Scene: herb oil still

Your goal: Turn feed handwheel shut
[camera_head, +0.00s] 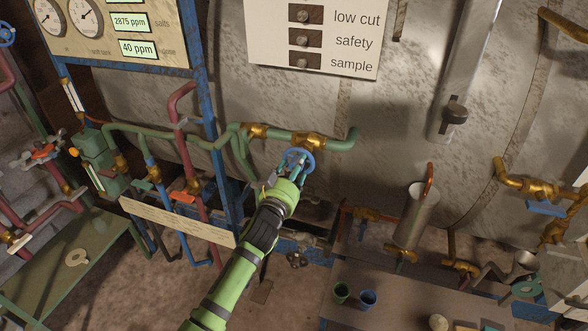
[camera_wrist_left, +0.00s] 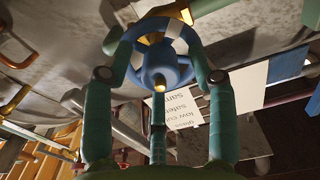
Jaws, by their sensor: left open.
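The blue feed handwheel (camera_head: 299,156) sits on a brass valve on the green pipe in front of the big tank. My left gripper (camera_head: 291,172) is right at it, reaching up from below. In the left wrist view, the handwheel (camera_wrist_left: 166,70) lies between the two teal fingers of my left gripper (camera_wrist_left: 155,44). One finger is at each side of the rim, and the fingers are apart. I cannot tell whether they touch the rim. A third finger or link below points at the hub. My right gripper is not in view.
Green pipes (camera_head: 190,133) and a blue upright (camera_head: 212,100) stand left of the wheel. A pale label board (camera_head: 180,222) is below left. A metal cylinder (camera_head: 413,215) stands to the right. A bench with green and blue cups (camera_head: 368,299) is at lower right.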

